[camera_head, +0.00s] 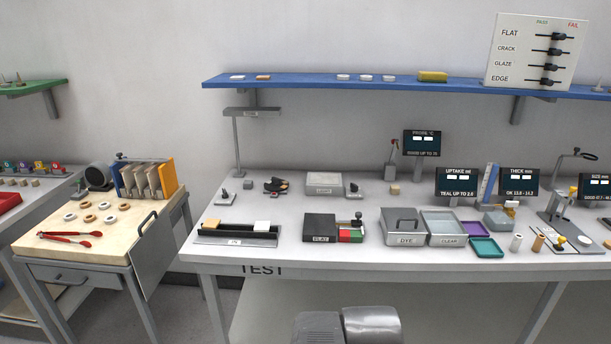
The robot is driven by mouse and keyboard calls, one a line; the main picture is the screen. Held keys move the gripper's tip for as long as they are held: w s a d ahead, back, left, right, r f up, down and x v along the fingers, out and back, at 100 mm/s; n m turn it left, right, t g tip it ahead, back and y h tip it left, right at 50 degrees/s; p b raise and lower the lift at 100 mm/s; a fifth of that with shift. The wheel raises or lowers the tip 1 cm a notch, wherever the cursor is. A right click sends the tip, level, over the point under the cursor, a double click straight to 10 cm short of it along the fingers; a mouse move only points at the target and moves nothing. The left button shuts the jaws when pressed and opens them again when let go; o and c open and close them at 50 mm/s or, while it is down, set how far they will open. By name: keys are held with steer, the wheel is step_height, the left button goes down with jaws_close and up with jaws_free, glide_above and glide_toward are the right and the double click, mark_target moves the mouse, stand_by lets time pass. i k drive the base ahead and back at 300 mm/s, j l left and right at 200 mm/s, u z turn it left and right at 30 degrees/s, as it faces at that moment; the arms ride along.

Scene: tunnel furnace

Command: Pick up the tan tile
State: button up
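A small tan tile (210,224) sits at the left end of a dark rack (237,234) at the front left of the TEST table. A white tile (262,226) sits at the rack's right end, apart from it. Another flat tan-orange piece (263,78) lies on the blue wall shelf, beside a white one (237,77). I cannot tell which of the two the task means. A grey rounded part of my own body shows at the bottom edge. My gripper is not in view.
Right of the rack stand a black FLAT block (319,228), a DYE box (403,227) and a CLEAR tray (444,227). A grey lamp-like stand (238,145) rises behind the rack. A wooden side table (90,235) with red tongs stands left. The table strip between rack and FLAT block is clear.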

mark_target(210, 223)
steer(key=i+j+u, duration=0.25)
steer(key=i+j, duration=0.3)
steer(key=j, duration=0.3)
steer(key=i+j+u, duration=0.3)
steer(key=i+j, duration=0.3)
steer(key=j, duration=0.15)
